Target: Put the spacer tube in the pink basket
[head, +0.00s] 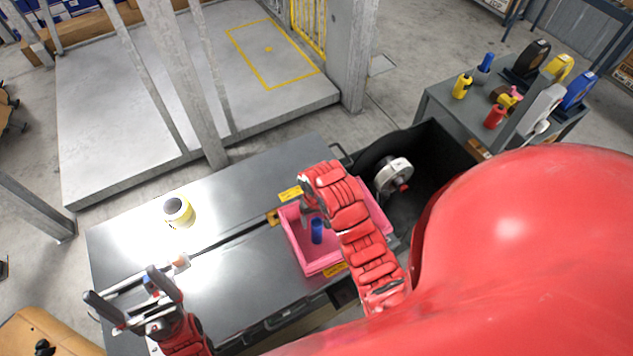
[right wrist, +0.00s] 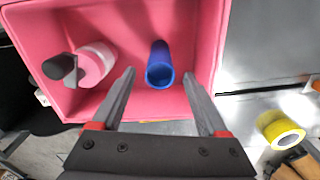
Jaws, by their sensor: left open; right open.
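A blue tube (head: 317,231), which looks like the spacer tube, is inside the pink basket (head: 327,266) on the dark table. In the right wrist view the blue tube (right wrist: 160,62) shows its open end, inside the basket (right wrist: 140,20). My right gripper (right wrist: 157,78) is open above the basket, its fingers apart on either side of the tube in that view. I see no contact with the tube. In the head view my right arm hides part of the basket. My left gripper (head: 128,297) is open and empty over the table's left front.
A yellow and white roll (head: 178,211) stands on the table. A pinkish-white cylinder with a dark end (right wrist: 95,65) shows at the basket's left. A black bin (head: 435,150) with a white round part (head: 394,175) is right of the table. The table's back left is mostly clear.

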